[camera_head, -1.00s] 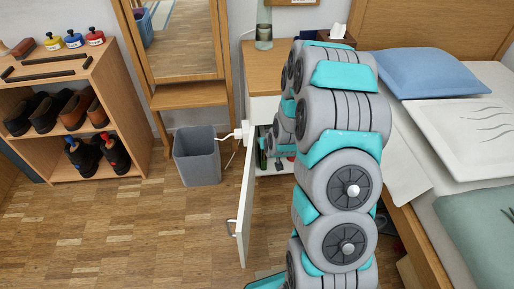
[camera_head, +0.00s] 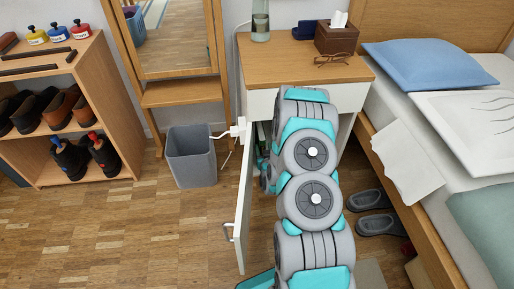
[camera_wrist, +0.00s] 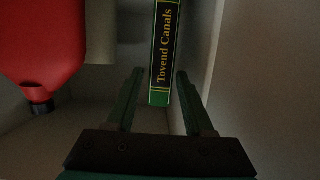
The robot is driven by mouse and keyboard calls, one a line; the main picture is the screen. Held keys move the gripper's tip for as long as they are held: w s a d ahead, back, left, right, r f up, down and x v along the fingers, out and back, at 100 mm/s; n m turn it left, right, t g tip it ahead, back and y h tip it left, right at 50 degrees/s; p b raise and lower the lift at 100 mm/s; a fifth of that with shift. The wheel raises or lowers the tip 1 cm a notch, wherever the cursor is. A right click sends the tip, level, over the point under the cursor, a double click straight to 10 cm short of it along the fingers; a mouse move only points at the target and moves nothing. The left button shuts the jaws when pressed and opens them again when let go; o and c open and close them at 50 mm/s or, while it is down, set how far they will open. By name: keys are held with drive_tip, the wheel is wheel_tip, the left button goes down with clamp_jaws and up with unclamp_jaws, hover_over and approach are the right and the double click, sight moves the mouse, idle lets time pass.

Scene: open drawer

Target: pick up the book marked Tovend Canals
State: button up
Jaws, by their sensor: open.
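The book marked Tovend Canals (camera_wrist: 165,55) shows its black and green spine with yellow letters in the wrist view. It stands upright inside the cabinet, beside the pale wall on the right. My gripper (camera_wrist: 157,75) is open, with one finger to the left and one to the right of the spine's lower end. I cannot tell how far the fingertips reach along the book. In the head view the book and my gripper are hidden inside the nightstand (camera_head: 290,70), behind my arm and the open door (camera_head: 245,200).
A red object with a black end (camera_wrist: 40,55) is left of the book. The door stands open left of my arm. A grey bin (camera_head: 191,158) is farther left. The bed (camera_head: 440,240) and slippers (camera_head: 372,212) are on the right. Glasses (camera_head: 336,59) and a tissue box (camera_head: 336,37) are on top.

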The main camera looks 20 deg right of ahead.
drive_tip(key=shift+r+x, duration=0.1)
drive_tip(key=shift+x, duration=1.85)
drive_tip(key=shift+r+x, duration=0.15)
drive_tip(key=shift+x, duration=1.75)
clamp_jaws()
